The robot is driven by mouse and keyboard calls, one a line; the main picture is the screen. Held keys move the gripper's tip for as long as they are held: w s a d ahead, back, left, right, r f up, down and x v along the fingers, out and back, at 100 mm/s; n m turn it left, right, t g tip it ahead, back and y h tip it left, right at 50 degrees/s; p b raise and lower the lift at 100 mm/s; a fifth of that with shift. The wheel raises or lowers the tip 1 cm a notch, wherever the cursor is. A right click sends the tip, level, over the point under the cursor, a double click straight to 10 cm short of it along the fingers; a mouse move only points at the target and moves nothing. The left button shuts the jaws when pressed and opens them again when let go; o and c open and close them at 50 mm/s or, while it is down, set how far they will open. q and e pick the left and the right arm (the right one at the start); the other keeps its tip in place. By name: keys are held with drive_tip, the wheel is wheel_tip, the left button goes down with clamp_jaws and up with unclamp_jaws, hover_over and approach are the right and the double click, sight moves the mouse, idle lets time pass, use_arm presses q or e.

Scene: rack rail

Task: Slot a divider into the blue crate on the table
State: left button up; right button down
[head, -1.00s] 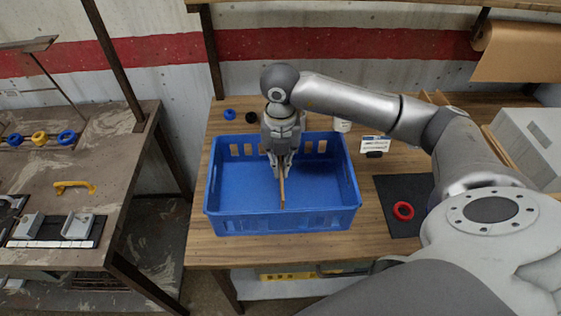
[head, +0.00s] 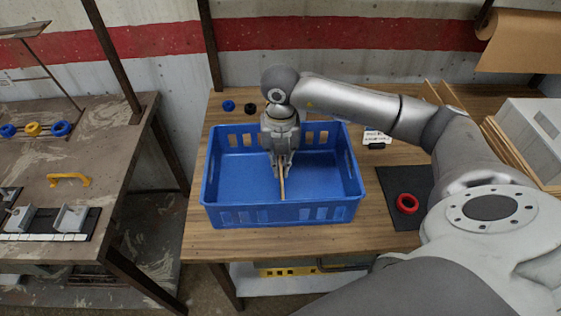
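The blue crate (head: 283,214) stands on the wooden table, with slotted walls and an open top. My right gripper (head: 282,174) points down inside the crate, near its middle. Its fingers are closed on a thin tan divider (head: 282,188), seen almost edge-on. The divider runs from between the fingers towards the crate's front wall. I cannot tell whether its lower edge touches the floor or sits in a slot. My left gripper is out of view.
More thin wooden panels (head: 509,154) stand at the right by a grey box (head: 533,137). A red ring (head: 407,203) lies on a black mat (head: 391,181) right of the crate. A blue ring (head: 228,105) and a black ring (head: 250,107) lie behind it. A side bench (head: 110,150) stands left.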

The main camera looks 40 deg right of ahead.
drive_tip(key=c, duration=1.6)
unclamp_jaws()
drive_tip(key=shift+o, duration=0.2)
wheel_tip(320, 180, up, 12)
